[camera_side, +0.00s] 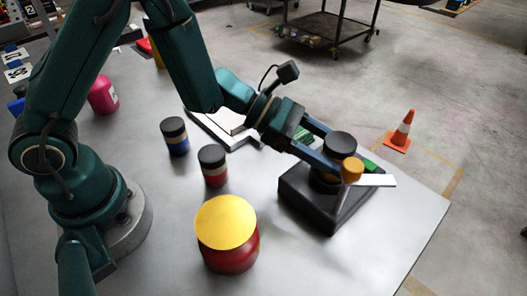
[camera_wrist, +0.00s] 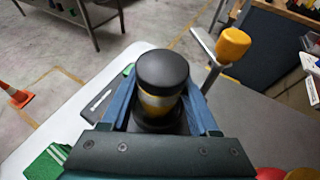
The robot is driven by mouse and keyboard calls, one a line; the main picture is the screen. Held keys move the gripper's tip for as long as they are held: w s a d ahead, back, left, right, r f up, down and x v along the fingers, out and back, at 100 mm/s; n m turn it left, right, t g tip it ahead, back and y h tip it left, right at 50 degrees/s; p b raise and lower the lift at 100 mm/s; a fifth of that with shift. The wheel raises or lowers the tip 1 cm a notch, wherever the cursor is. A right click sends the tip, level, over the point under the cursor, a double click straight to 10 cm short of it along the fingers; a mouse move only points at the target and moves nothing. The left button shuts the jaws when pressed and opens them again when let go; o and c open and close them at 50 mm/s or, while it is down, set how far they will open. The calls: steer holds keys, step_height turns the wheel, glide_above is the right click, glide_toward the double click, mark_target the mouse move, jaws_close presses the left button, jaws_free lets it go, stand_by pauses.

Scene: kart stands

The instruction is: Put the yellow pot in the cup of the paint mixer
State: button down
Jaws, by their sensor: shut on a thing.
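The yellow pot has a black lid and a yellow band; it shows upright in the wrist view (camera_wrist: 162,72) and its lid in the side view (camera_side: 340,143). My gripper (camera_side: 334,160) is shut on it, with one blue finger on each side, also in the wrist view (camera_wrist: 164,98). The paint mixer (camera_side: 308,203) is a black block near the table's right edge, with an orange knob (camera_side: 351,170) on its lever, also in the wrist view (camera_wrist: 233,44). The pot is over the mixer's cup area. Fingers hide the cup, so I cannot tell whether the pot's bottom rests in it.
A blue-banded pot (camera_side: 175,138) and a red-banded pot (camera_side: 213,167) stand left of the mixer. A large red jar with a yellow lid (camera_side: 228,223) stands in front. A pale tray (camera_side: 205,125) lies behind, and a pink bottle (camera_side: 103,96) stands at the back left.

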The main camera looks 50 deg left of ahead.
steer(key=shift+f, duration=0.5)
steer(key=shift+f, duration=0.15)
steer(key=shift+c, duration=0.7)
jaws_free()
